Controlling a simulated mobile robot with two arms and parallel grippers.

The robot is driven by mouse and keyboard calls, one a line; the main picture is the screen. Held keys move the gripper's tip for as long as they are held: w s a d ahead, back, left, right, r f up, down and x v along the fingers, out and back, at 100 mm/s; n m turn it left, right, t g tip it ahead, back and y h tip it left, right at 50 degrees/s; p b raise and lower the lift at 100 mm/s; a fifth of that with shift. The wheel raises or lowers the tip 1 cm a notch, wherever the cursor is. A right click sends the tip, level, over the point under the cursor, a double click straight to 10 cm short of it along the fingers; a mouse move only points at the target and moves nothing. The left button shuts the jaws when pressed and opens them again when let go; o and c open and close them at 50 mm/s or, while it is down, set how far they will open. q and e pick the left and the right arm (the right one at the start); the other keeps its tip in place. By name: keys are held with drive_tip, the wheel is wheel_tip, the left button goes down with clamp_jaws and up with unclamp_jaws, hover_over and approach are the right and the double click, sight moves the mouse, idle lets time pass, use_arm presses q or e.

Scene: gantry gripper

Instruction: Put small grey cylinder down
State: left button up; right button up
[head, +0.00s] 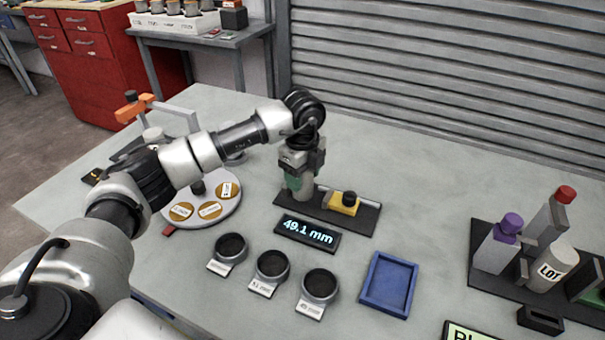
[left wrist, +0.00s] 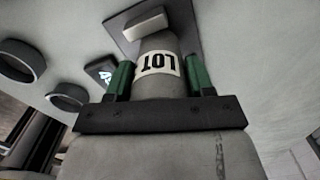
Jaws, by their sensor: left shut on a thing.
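The small grey cylinder (left wrist: 158,88) has a white band reading LOT. My left gripper (left wrist: 157,72) is shut on it, with one green finger on each side. In the head view my left gripper (head: 299,184) points down at the left end of the dark gauge plate (head: 318,208). The cylinder is mostly hidden there by the fingers. In the left wrist view its far end is close to a light block on the dark plate; I cannot tell whether it touches. My right gripper is not in view.
A yellow slider (head: 342,204) sits on the gauge plate, behind a display (head: 307,232) reading 49.1 mm. Three round cups (head: 270,266) and a blue tray (head: 365,295) stand in front. A rack (head: 483,262) at right holds bottles and another LOT cylinder (head: 552,268). A round plate (head: 226,208) is left.

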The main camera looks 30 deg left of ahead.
use_arm(q)
drive_tip(key=o, duration=1.2)
drive_tip(key=shift+f, duration=0.15)
wheel_tip(320, 180, up, 12)
drive_tip(key=shift+r, duration=0.2)
